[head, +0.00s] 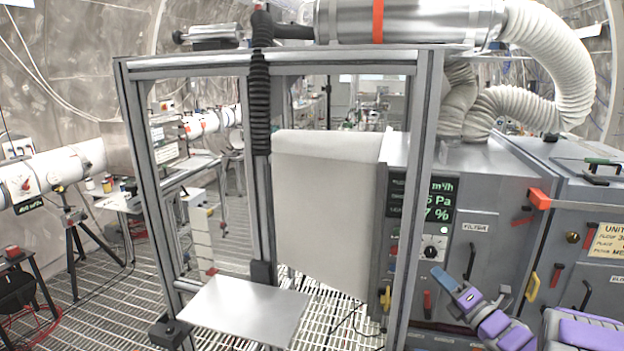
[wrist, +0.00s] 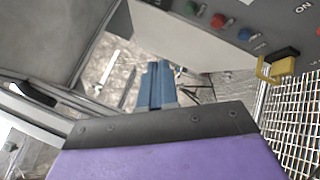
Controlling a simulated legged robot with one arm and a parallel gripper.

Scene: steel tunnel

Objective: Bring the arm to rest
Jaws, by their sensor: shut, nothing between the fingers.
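My arm, with purple covers, shows at the lower right of the head view. My gripper (head: 440,278) points up and to the left in front of the grey filter cabinet (head: 487,222). Its blue fingers are together with nothing between them. In the wrist view the blue fingers of my gripper (wrist: 157,82) stand side by side beyond the dark plate and purple cover, over blurred background. The gripper appears to touch nothing.
An aluminium frame (head: 132,200) stands ahead, with a flat metal plate (head: 245,312) low at its front. A yellow handle (wrist: 283,66) and coloured buttons (wrist: 218,20) are near my gripper.

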